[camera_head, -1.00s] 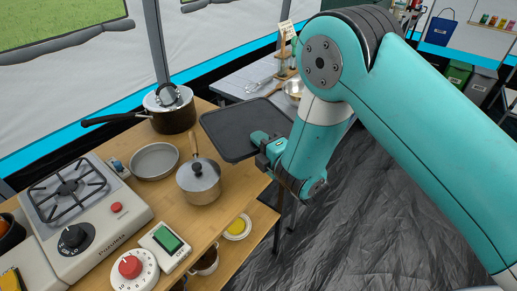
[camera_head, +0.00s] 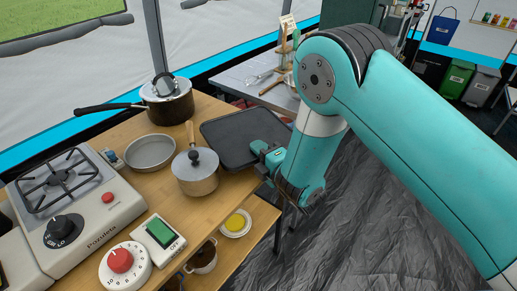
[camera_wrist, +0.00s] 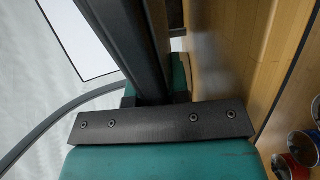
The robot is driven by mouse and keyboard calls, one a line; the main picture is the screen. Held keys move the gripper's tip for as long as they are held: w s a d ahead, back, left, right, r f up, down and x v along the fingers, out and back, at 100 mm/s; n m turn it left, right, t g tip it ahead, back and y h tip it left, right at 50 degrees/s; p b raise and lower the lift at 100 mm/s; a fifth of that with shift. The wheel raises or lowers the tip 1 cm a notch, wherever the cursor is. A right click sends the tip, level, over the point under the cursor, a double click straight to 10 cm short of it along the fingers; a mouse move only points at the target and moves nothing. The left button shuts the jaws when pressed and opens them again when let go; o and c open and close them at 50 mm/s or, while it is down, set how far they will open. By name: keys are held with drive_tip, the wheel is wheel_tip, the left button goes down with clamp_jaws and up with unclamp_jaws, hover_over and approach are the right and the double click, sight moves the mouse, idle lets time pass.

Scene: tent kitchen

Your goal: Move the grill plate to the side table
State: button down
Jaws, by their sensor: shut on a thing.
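The grill plate (camera_head: 240,135) is a dark rectangular plate with a low rim. It is at the right end of the wooden counter in the head view, roughly level. My gripper (camera_head: 266,154) is shut on its near right edge. In the wrist view the dark plate (camera_wrist: 125,40) runs up from between the jaws (camera_wrist: 160,98). The head view does not show clearly whether the plate touches the counter. The side table (camera_head: 245,78) is a grey table behind the plate, with part of it hidden by the plate and my arm.
The wooden counter (camera_head: 205,212) holds a small lidded pot (camera_head: 195,172) and a round pan (camera_head: 150,152) close to the plate. A pressure cooker (camera_head: 168,100) stands behind. A stove (camera_head: 75,210) is at left. The side table carries utensils and a pan. Dark floor (camera_head: 350,235) is open at right.

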drive_tip(key=shift+f+b, duration=0.7)
drive_tip(key=shift+b, duration=0.15)
idle(0.3)
